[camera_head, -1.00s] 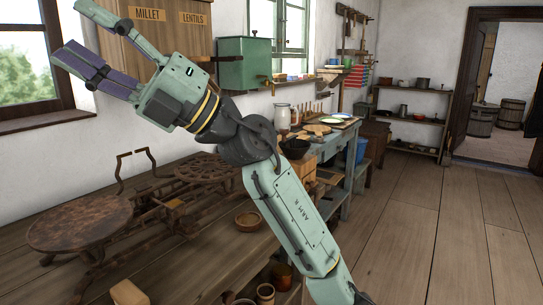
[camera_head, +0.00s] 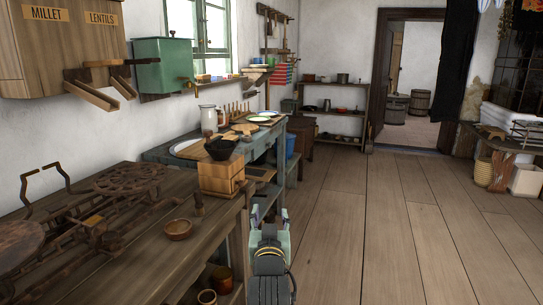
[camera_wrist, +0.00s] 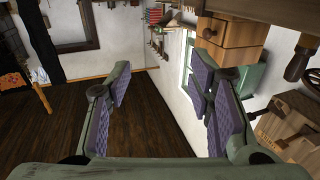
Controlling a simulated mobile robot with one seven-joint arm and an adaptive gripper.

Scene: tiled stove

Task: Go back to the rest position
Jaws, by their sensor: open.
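My gripper (camera_wrist: 160,98) is open and empty in the wrist view, with its purple-padded fingers spread apart and nothing between them. In the head view a green and dark grey part of my arm (camera_head: 270,268) shows at the bottom centre, beside the front edge of the wooden workbench (camera_head: 150,235).
A blue-grey table (camera_head: 160,153) stands behind. Open plank floor (camera_head: 390,235) lies to the right.

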